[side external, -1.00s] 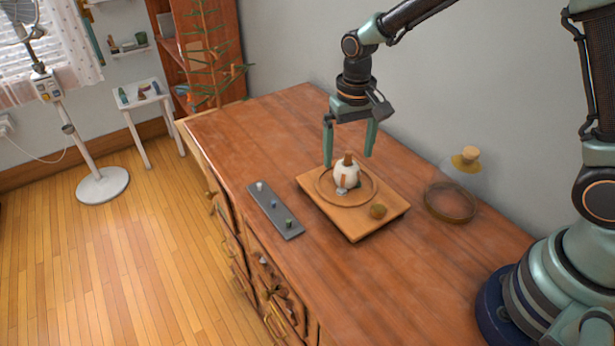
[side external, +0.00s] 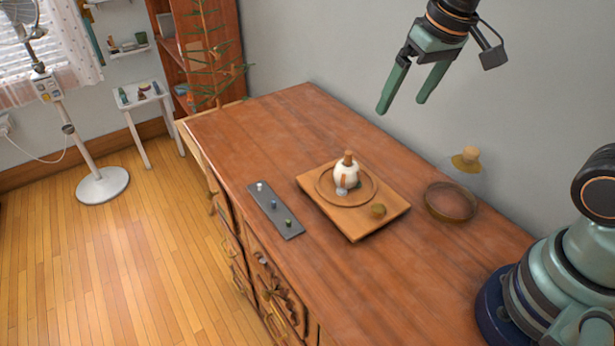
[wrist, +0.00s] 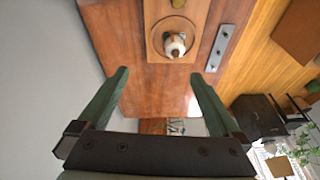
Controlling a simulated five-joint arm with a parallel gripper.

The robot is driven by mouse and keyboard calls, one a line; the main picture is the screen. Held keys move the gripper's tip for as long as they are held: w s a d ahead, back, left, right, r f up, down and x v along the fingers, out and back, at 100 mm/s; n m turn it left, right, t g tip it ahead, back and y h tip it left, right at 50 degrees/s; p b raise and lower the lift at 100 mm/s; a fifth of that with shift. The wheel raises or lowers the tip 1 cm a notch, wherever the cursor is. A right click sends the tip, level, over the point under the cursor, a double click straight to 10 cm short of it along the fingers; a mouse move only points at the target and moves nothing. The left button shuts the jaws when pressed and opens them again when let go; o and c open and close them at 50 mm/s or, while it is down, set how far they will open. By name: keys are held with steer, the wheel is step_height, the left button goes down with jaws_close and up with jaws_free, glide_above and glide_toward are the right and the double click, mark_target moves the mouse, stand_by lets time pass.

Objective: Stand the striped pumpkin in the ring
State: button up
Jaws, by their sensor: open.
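The striped pumpkin (side external: 346,175), white with orange-brown stripes and a brown stem, stands upright within the ring (side external: 368,196) on a square wooden board (side external: 357,223). In the wrist view the pumpkin (wrist: 175,44) also shows within the ring (wrist: 158,30), near the top. My gripper (side external: 402,105) is open and empty, raised high above the dresser and well apart from the pumpkin. In the wrist view its two green fingers (wrist: 158,78) are spread with nothing between them.
A grey strip with small knobs (side external: 275,211) lies left of the board. The dresser's far end is clear.

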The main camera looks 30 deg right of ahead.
steer(key=shift+s+d+r+n+t, duration=0.15)
steer(key=shift+s+d+t, duration=0.2)
steer(key=shift+s, duration=0.55)
steer(key=shift+s+d+r+n+t, duration=0.2)
steer(key=shift+s+d+t, duration=0.15)
steer(key=shift+s, duration=0.5)
steer(key=shift+s+d+r+n+t, duration=0.15)
steer(key=shift+s+d+t, duration=0.2)
steer(key=shift+s, duration=0.55)
